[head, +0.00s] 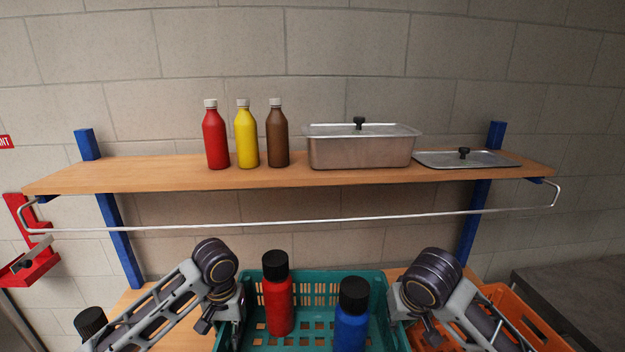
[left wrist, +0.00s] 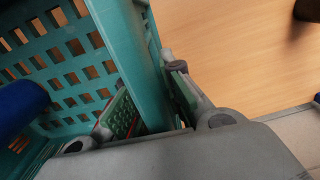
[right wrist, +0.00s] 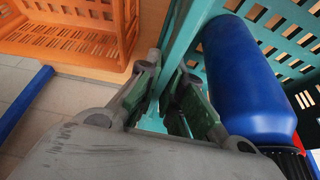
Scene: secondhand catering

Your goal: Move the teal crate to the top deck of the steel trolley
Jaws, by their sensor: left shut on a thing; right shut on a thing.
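The teal crate (head: 312,279) is low in the middle of the head view, between my two grippers. A red bottle (head: 279,302) and a blue bottle (head: 351,318), both with black caps, stand in it. My left gripper (head: 237,318) is shut on the crate's left wall; the left wrist view shows the teal wall (left wrist: 130,50) between its green-padded fingers. My right gripper (head: 402,318) is shut on the right wall, seen in the right wrist view (right wrist: 165,105) beside the blue bottle (right wrist: 245,80). I cannot see the steel trolley for certain in any view.
A wooden wall shelf (head: 180,175) with a front rail (head: 290,223) holds sauce bottles (head: 247,138), a steel pan (head: 360,150) and a lid (head: 466,159). An orange crate (head: 525,315) stands right of the teal crate. A grey surface (head: 580,290) is far right.

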